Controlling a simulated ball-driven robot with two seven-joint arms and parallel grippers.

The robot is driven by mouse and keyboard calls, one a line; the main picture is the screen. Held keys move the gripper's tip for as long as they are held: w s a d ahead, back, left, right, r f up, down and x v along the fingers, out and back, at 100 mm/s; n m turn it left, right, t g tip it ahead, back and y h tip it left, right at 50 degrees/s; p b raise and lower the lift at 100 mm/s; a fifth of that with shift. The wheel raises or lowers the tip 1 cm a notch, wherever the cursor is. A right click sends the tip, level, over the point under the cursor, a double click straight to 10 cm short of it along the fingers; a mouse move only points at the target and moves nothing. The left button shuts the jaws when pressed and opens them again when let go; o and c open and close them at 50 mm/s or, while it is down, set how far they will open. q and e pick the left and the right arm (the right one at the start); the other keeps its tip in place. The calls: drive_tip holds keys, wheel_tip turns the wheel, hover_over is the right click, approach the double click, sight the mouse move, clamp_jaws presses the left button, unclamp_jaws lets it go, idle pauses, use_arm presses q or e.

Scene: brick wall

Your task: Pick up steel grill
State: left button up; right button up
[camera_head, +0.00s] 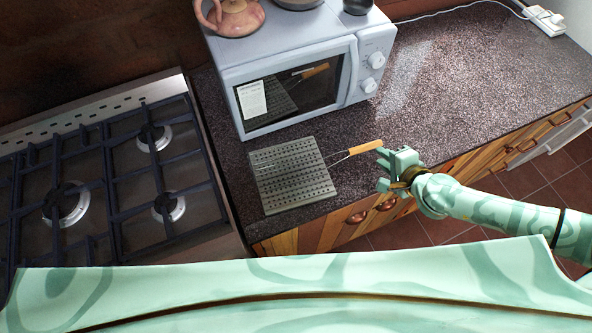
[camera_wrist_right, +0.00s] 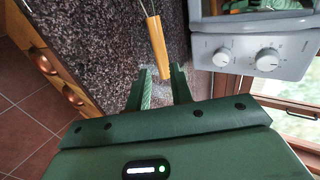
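The steel grill (camera_head: 291,177) is a flat, perforated metal square lying on the speckled counter in front of the microwave. Its wire stem runs right to a wooden handle (camera_head: 366,147). My right gripper (camera_head: 381,169) is near the handle's end, at the counter's front edge. In the right wrist view the gripper (camera_wrist_right: 161,83) is open and empty. The wooden handle (camera_wrist_right: 158,47) appears ahead of and partly between its fingers there. I cannot tell whether they touch. The grill plate is out of that view. My left gripper is not in view.
The microwave (camera_head: 300,80) stands behind the grill, with a pink teapot (camera_head: 232,14) on top. The gas stove (camera_head: 105,180) is at the left. Drawers with cup handles (camera_head: 357,217) line the counter front.

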sight(368, 148)
drive_tip(key=x, duration=0.3)
drive_tip(key=shift+w+f, duration=0.1)
drive_tip(key=shift+f, duration=0.05)
drive_tip(key=b+x, duration=0.1)
drive_tip(key=x, duration=0.4)
drive_tip(key=shift+w+a+b, duration=0.1)
drive_tip(key=shift+a+b, duration=0.1)
drive_tip(key=shift+b, duration=0.2)
clamp_jaws()
